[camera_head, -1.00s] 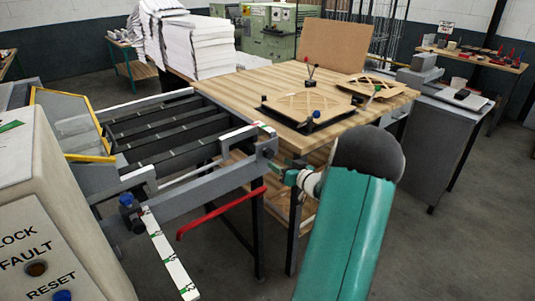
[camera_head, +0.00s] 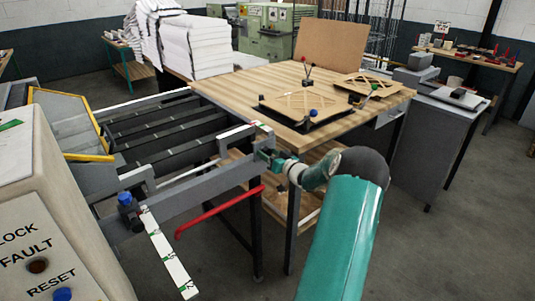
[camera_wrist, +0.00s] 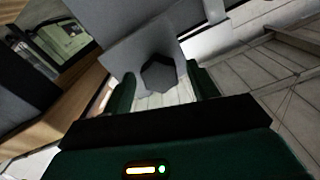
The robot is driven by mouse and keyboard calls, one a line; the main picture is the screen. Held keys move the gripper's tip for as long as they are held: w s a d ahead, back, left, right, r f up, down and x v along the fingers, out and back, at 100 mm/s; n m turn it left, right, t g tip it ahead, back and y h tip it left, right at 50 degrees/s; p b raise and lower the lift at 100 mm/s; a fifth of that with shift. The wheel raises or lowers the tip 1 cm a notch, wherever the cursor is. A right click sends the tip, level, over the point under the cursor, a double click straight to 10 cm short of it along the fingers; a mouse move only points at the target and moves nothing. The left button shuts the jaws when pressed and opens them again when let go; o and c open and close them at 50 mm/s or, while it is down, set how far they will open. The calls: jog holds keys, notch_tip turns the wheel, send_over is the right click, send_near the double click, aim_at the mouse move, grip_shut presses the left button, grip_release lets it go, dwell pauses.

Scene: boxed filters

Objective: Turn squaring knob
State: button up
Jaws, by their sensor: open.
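The squaring knob (camera_wrist: 158,73) is a dark, faceted knob on a grey plate in the wrist view. My gripper (camera_wrist: 162,86) is open, with one green finger on each side of the knob and a visible gap to each. I cannot tell how far the fingertips reach along it.
A red bar (camera_head: 220,212) juts out below the crossbar. A blue knob (camera_head: 125,198) and a white scale strip (camera_head: 168,254) are at its left end. Grey floor is free at right.

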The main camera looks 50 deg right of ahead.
jog(key=shift+w+d, duration=0.15)
jog(key=shift+w, duration=0.5)
jog(key=c, duration=1)
